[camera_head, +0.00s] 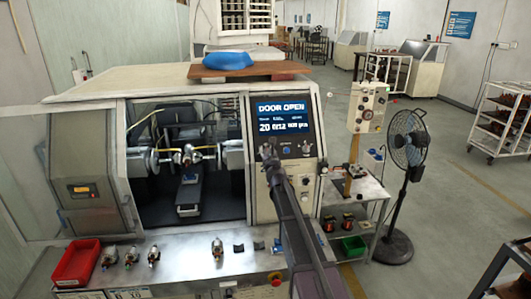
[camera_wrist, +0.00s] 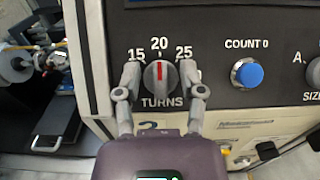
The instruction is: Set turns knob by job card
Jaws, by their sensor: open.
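The turns knob (camera_wrist: 160,77) is a grey round dial on the dark control panel in the wrist view. Its red pointer stands upright at the 20 mark, between 15 on the left and 25 on the right. My gripper (camera_wrist: 159,84) is open, with one finger on each side of the knob; I cannot tell whether they touch it. In the head view my gripper (camera_head: 268,153) is at the panel below the screen and hides the knob. The screen (camera_head: 283,116) reads DOOR OPEN, with a 20 below. I cannot make out a job card for sure.
A blue COUNT 0 button (camera_wrist: 249,74) sits right of the knob. The winding machine's bay (camera_head: 186,165) stands open at left. A red bin (camera_head: 76,262) and several armatures rest on the front bench. A fan (camera_head: 406,150) stands at right.

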